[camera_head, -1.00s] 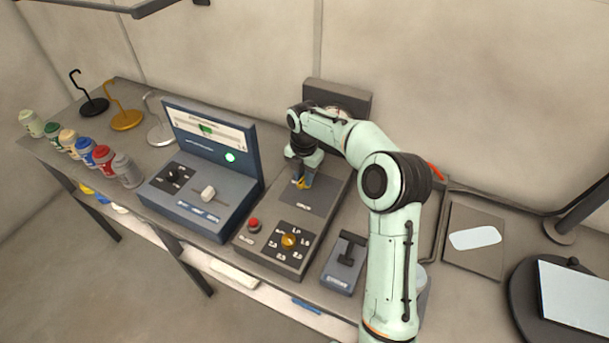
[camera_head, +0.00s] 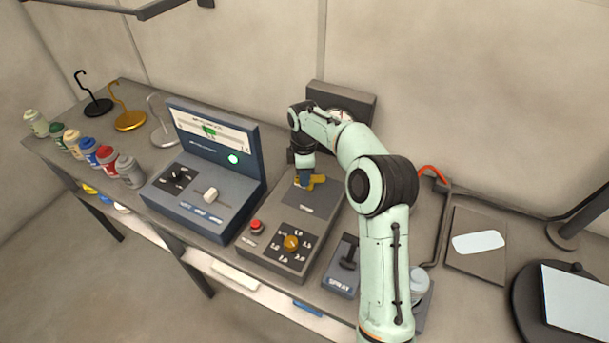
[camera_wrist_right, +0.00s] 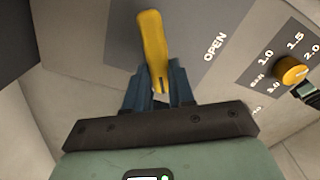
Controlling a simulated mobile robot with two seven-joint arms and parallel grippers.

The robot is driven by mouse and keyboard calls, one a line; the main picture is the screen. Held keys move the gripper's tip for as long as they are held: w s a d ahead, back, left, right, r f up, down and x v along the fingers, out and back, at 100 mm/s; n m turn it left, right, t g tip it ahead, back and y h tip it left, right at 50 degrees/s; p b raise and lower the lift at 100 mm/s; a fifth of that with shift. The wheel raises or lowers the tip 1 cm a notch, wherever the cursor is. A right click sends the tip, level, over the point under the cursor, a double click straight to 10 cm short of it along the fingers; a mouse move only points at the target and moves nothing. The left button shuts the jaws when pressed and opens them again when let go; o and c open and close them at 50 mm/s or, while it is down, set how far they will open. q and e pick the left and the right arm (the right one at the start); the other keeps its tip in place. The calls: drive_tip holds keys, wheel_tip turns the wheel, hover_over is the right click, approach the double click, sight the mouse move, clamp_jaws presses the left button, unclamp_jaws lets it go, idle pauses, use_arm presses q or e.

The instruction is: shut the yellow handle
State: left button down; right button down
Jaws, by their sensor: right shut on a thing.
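The yellow handle (camera_head: 317,180) is on the dark plate at the back of the grey control box (camera_head: 272,249). In the head view it points to the right from my right gripper (camera_head: 304,179), whose fingers are around it from above. In the right wrist view the handle (camera_wrist_right: 153,45) runs up from between the blue fingers of my right gripper (camera_wrist_right: 158,88), which are shut on its near end. The word OPEN is printed beside it on the panel. The handle's pivot is hidden by the gripper. My left gripper is not in view.
The control box also has a red button (camera_head: 257,226) and an orange knob (camera_head: 291,243). A blue-grey meter box (camera_head: 207,195) stands to its left, and a small SPRAY lever box (camera_head: 344,264) to its right. Several paint jars (camera_head: 90,151) line the table's left. A wall gauge (camera_head: 340,115) is behind.

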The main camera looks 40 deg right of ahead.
drive_tip(key=m, duration=0.6)
drive_tip(key=shift+w+d+r, duration=0.1)
drive_tip(key=shift+w+d, duration=0.25)
drive_tip(key=shift+m, duration=0.3)
drive_tip(key=c, duration=1)
unclamp_jaws()
drive_tip(key=shift+o, duration=0.2)
wheel_tip(320, 180, up, 13)
drive_tip(key=shift+r, duration=0.15)
